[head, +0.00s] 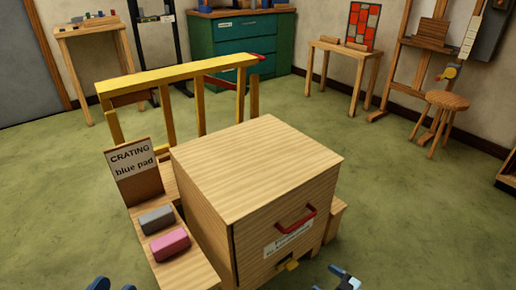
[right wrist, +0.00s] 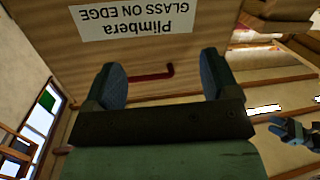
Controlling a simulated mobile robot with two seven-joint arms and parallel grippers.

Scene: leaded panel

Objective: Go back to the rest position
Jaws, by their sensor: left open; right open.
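My left gripper (head: 112,285) shows only as blue fingertips at the bottom edge of the head view, left of the wooden crate (head: 255,165). It is open, with nothing seen in it. My right gripper (head: 345,280) is at the bottom edge, right of the crate's front. In the right wrist view its two fingers (right wrist: 162,80) are spread, with nothing held between them. The crate's red handle (right wrist: 152,74) shows beyond the fingers, and the label (right wrist: 135,20) reads "Plimbera GLASS ON EDGE".
A low bench beside the crate holds a grey pad (head: 156,220), a pink pad (head: 170,244) and a "CRATING blue pad" sign (head: 132,168). A yellow rack (head: 180,78) stands behind. Tables, a green cabinet (head: 240,45) and a stool (head: 446,101) line the walls. Green floor is free at right.

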